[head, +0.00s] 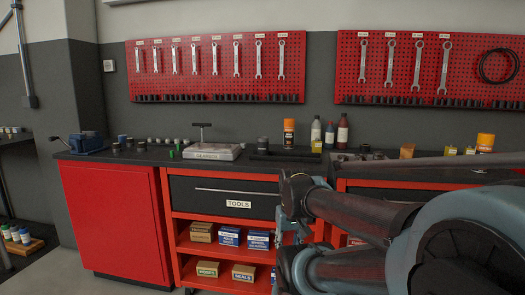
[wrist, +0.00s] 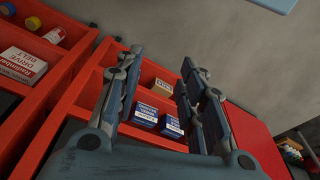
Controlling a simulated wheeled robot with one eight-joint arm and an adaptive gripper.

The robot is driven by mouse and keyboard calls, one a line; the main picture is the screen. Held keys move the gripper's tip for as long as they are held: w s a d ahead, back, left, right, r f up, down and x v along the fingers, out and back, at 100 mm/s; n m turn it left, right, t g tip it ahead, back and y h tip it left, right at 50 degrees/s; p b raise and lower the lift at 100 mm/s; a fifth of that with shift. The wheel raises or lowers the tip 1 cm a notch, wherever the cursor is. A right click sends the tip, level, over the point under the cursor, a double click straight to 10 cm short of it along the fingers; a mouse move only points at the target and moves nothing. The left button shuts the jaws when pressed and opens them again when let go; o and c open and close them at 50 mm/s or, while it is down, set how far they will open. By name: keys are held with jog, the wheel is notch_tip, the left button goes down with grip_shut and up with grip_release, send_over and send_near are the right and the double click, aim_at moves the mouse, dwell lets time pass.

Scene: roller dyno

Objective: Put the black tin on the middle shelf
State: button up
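Several small dark cylinders stand on the black workbench top (head: 215,165). One dark tin-like cylinder (head: 263,143) stands left of the orange-capped bottle, and another (head: 116,147) is near the left end; I cannot tell which is the black tin. The red cabinet has open shelves below its TOOLS drawer (head: 237,203). The upper open shelf (head: 208,245) holds small boxes. My gripper (head: 291,215) is in front of the cabinet's right side, below the bench top, partly hidden by my arm. In the wrist view my gripper (wrist: 163,62) has its fingers apart, with nothing held between them.
Blue-and-white boxes (head: 229,236) and brown boxes (head: 202,232) occupy the shelves. A grey plate with a T-handle (head: 213,151), a blue vise (head: 84,143) and bottles (head: 342,131) stand on the bench. A Drive Belt box (wrist: 22,66) shows in a neighbouring cabinet.

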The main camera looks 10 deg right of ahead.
jog(key=o, duration=0.6)
jog(key=shift+a+r+m, duration=0.4)
jog(key=shift+r, duration=0.15)
jog(key=shift+o, duration=0.2)
jog(key=w+a+r+m+t+y, duration=0.1)
jog(key=w+a+r+m+y, duration=0.1)
jog(key=w+a+r+m, duration=0.3)
jog(key=w+a+m+t+y, duration=0.1)
jog(key=w+m+y, duration=0.15)
jog(key=w, duration=0.45)
jog(key=m+t+y, duration=0.4)
jog(key=m+t, duration=0.8)
jog(key=m, duration=1.1)
send_near(265, 145)
jog(key=shift+n, duration=0.25)
jog(key=x, duration=0.7)
jog(key=shift+w+a, duration=0.15)
jog(key=shift+w, duration=0.2)
jog(key=shift+d+x, duration=0.15)
jog(key=shift+x, duration=1.2)
jog(key=shift+d+x, duration=0.2)
jog(key=shift+x, duration=1.1)
